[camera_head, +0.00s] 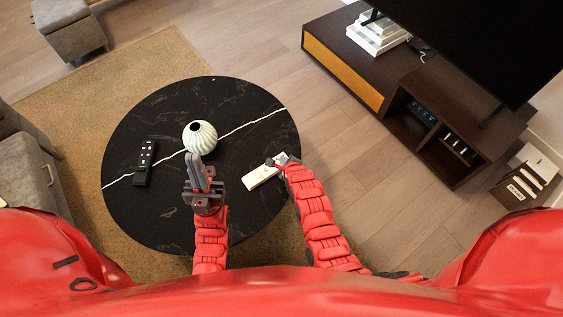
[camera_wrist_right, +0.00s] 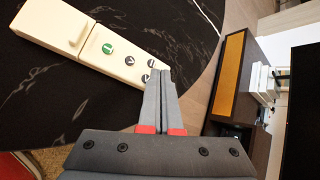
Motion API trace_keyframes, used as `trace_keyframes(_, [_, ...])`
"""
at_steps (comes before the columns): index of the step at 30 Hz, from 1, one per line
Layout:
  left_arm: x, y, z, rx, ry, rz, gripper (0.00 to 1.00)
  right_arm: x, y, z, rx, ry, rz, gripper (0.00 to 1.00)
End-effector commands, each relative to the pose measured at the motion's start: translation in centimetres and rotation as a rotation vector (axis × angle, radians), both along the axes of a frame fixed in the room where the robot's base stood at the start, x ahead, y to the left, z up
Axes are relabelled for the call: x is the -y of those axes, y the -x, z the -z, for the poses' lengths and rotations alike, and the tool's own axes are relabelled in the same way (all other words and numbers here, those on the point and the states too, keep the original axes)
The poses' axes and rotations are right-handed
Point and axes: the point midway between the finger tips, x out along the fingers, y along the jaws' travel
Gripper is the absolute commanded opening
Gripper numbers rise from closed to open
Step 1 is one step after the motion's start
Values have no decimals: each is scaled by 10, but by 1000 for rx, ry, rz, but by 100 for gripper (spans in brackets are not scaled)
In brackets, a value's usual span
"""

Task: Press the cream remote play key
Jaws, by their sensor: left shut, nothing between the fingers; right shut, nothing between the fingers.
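The cream remote (camera_head: 258,178) lies on the black round table (camera_head: 150,215), near its right edge. In the right wrist view the cream remote (camera_wrist_right: 92,52) shows a green key (camera_wrist_right: 107,48) and several dark keys, such as one (camera_wrist_right: 130,60), with white marks too small to read surely. My right gripper (camera_head: 272,162) is shut and empty, over the remote's far right end; in the wrist view its fingertips (camera_wrist_right: 158,70) appear beside the end keys and hide part of that end. Contact cannot be told. My left gripper (camera_head: 193,157) is shut and empty, above the table, left of the remote.
A striped round vase (camera_head: 200,138) stands on the table just behind my left gripper. A black remote (camera_head: 145,163) lies at the table's left. A dark TV stand (camera_head: 395,110) with a television is at the upper right. The table's front and far areas are clear.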

Motion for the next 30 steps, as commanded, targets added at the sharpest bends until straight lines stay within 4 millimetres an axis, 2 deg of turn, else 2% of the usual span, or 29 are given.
trace_keyframes(18, [0, 0, 0, 0, 0, 0, 0, 0, 0, 0, 0, 0, 0, 0])
trace_keyframes(30, [0, 0, 9, 0, 0, 0, 0, 0, 0, 10, 0, 1, -1, 0])
